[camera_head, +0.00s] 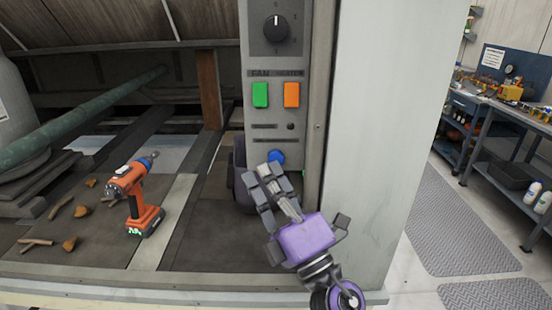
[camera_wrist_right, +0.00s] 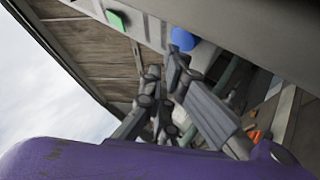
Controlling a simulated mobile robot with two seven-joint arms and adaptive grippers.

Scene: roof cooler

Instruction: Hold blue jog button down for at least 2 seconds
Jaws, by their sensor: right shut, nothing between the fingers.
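The blue jog button (camera_head: 276,157) is a round knob low on the grey control panel (camera_head: 258,55). My right gripper (camera_head: 268,172) is shut and empty, with its purple body below and to the right of the button. Its fingertips are just below the button in the head view and cover its lower part. In the right wrist view the blue button (camera_wrist_right: 184,39) shows just beyond the fingertips (camera_wrist_right: 174,62). I cannot tell whether the fingers touch it or whether it is pressed in. My left gripper is not in view.
Above the button are a green button (camera_head: 260,94), an orange button (camera_head: 291,94) and a black dial (camera_head: 276,28). An orange drill (camera_head: 134,196) stands on the deck to the left among wood scraps. A pale wall panel (camera_head: 375,130) is right of the gripper.

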